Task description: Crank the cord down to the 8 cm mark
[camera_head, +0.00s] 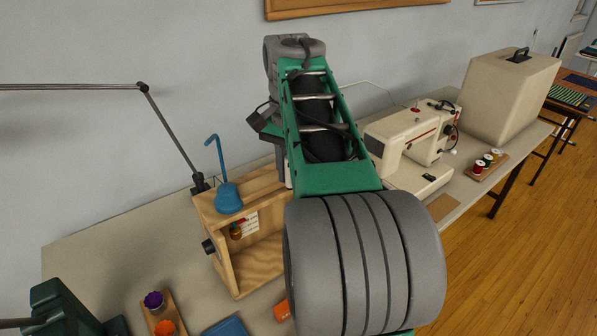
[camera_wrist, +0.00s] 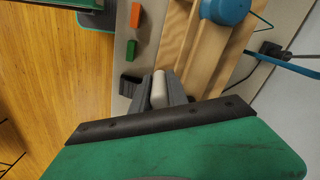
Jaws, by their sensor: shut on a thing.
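An open-fronted wooden box (camera_head: 238,272) stands on the table in the head view. Inside it are a card with small markings (camera_head: 250,222) and a small brass-and-green piece (camera_head: 235,231). The cord and the mark level are too small to read. The box's wood (camera_wrist: 177,38) also shows in the wrist view. There my gripper (camera_wrist: 160,84) is shut on a pale rounded handle (camera_wrist: 159,90) beside the box, its fingers on either side. The crank arm is not clearly visible. In the head view my arm hides the gripper and the box's right side.
A blue long-spouted can (camera_head: 229,198) stands on the box. A lamp arm (camera_head: 170,133) rises behind it. An orange block (camera_wrist: 135,15) and a green block (camera_wrist: 131,53) lie near my gripper. A sewing machine (camera_head: 405,140) stands to the right.

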